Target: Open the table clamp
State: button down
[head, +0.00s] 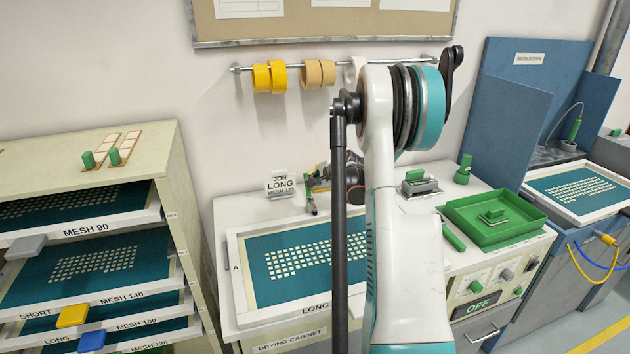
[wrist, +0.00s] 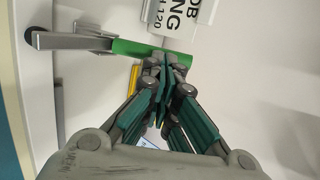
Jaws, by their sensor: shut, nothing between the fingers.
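The table clamp has a grey metal arm and bracket (wrist: 75,41) and a green handle (wrist: 130,48), at the upper left of the wrist view. In the head view it sits at the screen's back edge, where part of its green handle (head: 311,205) shows. My gripper (wrist: 162,62) is shut and empty, with its fingertips at the handle's right end. They overlap it in the picture; I cannot tell whether they touch. In the head view my gripper (head: 345,178) is largely hidden by my arm. I cannot tell whether the clamp is locked.
A framed screen (head: 240,285) lies on the drying cabinet top below the clamp. A "JOB LONG" card (head: 281,184) stands close to the clamp. A green tray (head: 515,232), a grey device with a green top (head: 418,185) and a green-handled tool (head: 453,242) lie to the right.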

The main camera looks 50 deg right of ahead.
jog(key=w+f+g+y+p, duration=0.1)
jog(key=g, duration=0.1)
jog(key=w+d+g+y+p, duration=0.1)
jog(key=w+g, duration=0.1)
jog(key=g, duration=0.1)
jog(key=w+d+f+m+g+y+p, duration=0.1)
jog(key=g, duration=0.1)
jog(key=shift+w+d+f+y+p, duration=0.2)
jog(key=shift+f+y+p, duration=0.1)
jog(key=shift+p, duration=0.1)
jog(key=shift+w+d+f, duration=0.15)
jog(key=shift+w+f, duration=0.1)
jog(key=shift+f, duration=0.35)
jog(key=shift+w+d+f, duration=0.15)
jog(key=shift+w+f, duration=0.1)
jog(key=shift+f, duration=0.55)
jog(key=v, duration=1.2)
jog(key=shift+w, duration=0.2)
jog(key=shift+r, duration=0.1)
